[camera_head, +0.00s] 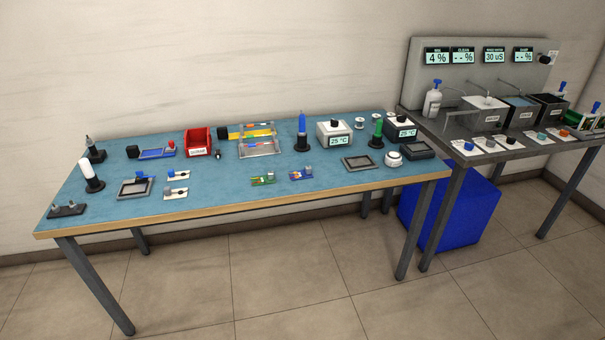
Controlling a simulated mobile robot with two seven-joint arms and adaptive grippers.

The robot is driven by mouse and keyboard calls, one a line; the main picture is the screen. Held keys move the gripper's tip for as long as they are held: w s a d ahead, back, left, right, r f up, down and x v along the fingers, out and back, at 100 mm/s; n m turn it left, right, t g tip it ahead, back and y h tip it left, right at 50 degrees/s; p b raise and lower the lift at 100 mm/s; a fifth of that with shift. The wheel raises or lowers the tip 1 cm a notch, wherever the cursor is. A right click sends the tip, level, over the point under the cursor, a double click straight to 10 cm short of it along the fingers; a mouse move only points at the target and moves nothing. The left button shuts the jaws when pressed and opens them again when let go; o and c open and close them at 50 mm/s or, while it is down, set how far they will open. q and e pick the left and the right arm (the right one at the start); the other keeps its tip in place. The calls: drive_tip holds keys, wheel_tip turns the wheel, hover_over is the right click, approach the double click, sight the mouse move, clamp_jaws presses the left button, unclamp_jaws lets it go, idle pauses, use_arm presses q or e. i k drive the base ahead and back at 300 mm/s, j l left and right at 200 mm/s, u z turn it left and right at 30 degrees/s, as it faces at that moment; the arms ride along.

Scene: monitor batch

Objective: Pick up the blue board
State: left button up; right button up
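A small blue board (301,174) with small parts on it lies flat near the front edge of the blue-topped table (225,196), right of the middle. A similar green board (263,180) lies just left of it, apart from it. A flat blue piece (154,154) with a red part lies farther back on the left; I cannot tell exactly what it is. Neither of my grippers shows in the head view. Nothing touches or covers the blue board.
A white 25 °C unit (334,132) and a dark tray (359,163) stand behind and right of the boards. A red bin (198,142) stands at the back left. A side bench (465,130) with basins is at right. A blue box (455,212) sits below.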

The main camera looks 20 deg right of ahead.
sight(306, 173)
drive_tip(key=i+l, duration=0.15)
drive_tip(key=l, duration=0.2)
drive_tip(key=i+l, duration=0.2)
drive_tip(key=l, duration=0.15)
drive_tip(key=i+l+u, duration=0.1)
drive_tip(key=l, duration=0.25)
drive_tip(key=i+l, duration=0.2)
drive_tip(key=l, duration=0.15)
drive_tip(key=i+l, duration=0.15)
drive_tip(key=l, duration=0.25)
drive_tip(key=i+l+u, duration=0.1)
drive_tip(key=l, duration=0.25)
drive_tip(key=i, duration=0.1)
